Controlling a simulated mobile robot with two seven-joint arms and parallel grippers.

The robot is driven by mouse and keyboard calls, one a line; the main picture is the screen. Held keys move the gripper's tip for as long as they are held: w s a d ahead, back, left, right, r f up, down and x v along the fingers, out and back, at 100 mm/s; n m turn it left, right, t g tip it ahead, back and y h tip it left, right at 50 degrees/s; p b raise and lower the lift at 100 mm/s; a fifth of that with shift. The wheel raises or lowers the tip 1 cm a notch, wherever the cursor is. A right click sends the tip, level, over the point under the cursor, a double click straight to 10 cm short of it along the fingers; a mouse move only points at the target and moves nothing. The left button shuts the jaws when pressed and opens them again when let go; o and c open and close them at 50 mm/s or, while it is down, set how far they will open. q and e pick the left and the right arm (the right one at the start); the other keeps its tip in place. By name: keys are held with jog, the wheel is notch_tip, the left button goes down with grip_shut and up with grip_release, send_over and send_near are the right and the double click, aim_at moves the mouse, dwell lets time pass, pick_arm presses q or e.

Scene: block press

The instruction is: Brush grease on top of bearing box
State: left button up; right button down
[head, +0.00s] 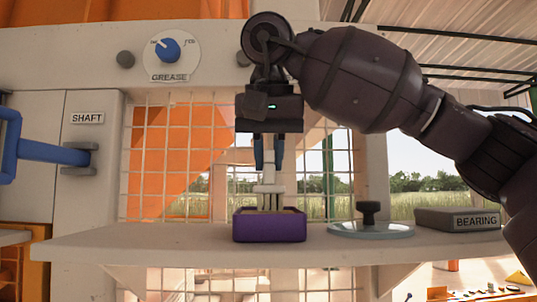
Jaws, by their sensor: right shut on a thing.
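The bearing box (440,219), a flat grey box labelled BEARING, sits at the right end of the shelf. My right gripper (268,163) hangs down over a purple container (270,229) left of it. Its blue fingers are shut on a pale upright brush (269,190). The brush's lower end reaches down to the container's rim or into it; the bristles are hidden. The bearing box is well apart from the brush. My left gripper is out of view.
A pale round dish or lid with a dark knob (370,211) lies on the shelf (150,245) between the purple container and the bearing box. A wire grid (170,160) stands behind. A GREASE dial (168,50) and a blue SHAFT handle (50,152) are at left.

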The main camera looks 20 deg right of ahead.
jog(key=shift+f, duration=0.5)
dwell(2.1)
jog(key=shift+r, duration=0.1)
jog(key=shift+r, duration=3.55)
